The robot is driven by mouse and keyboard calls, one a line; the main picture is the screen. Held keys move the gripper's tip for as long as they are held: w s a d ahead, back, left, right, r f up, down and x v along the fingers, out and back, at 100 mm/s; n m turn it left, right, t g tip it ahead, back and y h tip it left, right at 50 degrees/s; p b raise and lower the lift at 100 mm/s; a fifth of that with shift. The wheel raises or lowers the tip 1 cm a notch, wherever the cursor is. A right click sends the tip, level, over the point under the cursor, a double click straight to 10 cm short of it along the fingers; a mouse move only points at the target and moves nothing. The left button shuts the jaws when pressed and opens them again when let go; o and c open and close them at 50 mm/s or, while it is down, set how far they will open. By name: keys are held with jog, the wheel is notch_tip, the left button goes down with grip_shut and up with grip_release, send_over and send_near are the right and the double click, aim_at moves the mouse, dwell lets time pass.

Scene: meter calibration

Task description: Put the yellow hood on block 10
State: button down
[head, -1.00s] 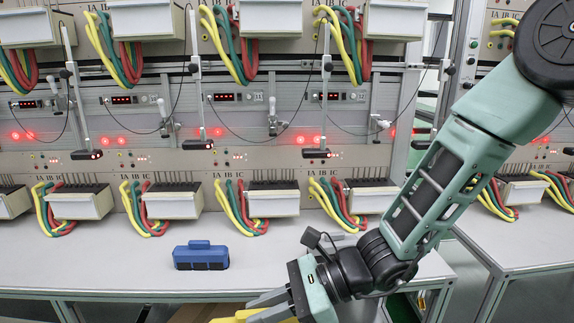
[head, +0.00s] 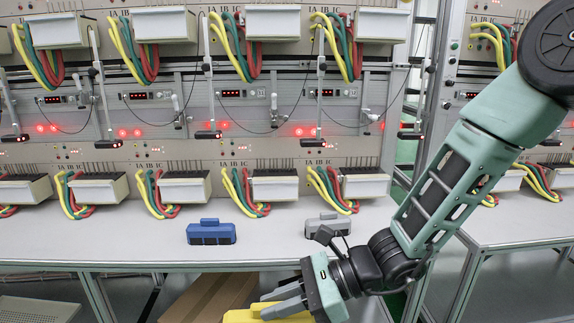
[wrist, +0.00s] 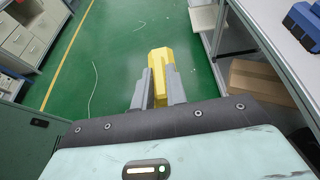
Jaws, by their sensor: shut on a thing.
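My gripper (head: 277,303) is shut on the yellow hood (head: 240,316) at the bottom of the head view, in front of the bench and below its top. In the wrist view the yellow hood (wrist: 160,60) sticks out between the two grey fingers of my gripper (wrist: 160,82), above the green floor. White terminal blocks with yellow, green and red cables stand in two rows, such as a lower block (head: 275,188) and an upper block (head: 272,22). No block numbers are readable, so I cannot tell which is block 10.
A blue hood (head: 211,232) and a grey hood (head: 328,224) sit on the white bench top (head: 100,240). The blue hood also shows in the wrist view (wrist: 303,25). A cardboard box (head: 208,297) lies under the bench. Thin hanging rods and wires cross before the panel.

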jog(key=w+d+f+m+t+h, duration=0.1)
jog(key=w+d+f+m+t, duration=0.2)
jog(key=d, duration=0.8)
jog(key=w+d+f+m+t, duration=0.2)
jog(key=w+d+f+t, duration=0.15)
jog(key=d, duration=0.75)
jog(key=w+d+f+m+t+h, duration=0.1)
jog(key=w+d+f+m+t, duration=0.25)
jog(key=d, duration=0.75)
notch_tip(320, 180, up, 7)
jog(key=d+m+t+h+p, duration=0.1)
jog(key=m+t+h+p, duration=0.2)
jog(key=p, duration=1)
jog(key=shift+w+m+h+p, duration=0.15)
jog(key=shift+m+h+p, duration=0.25)
jog(key=shift+m+h, duration=0.55)
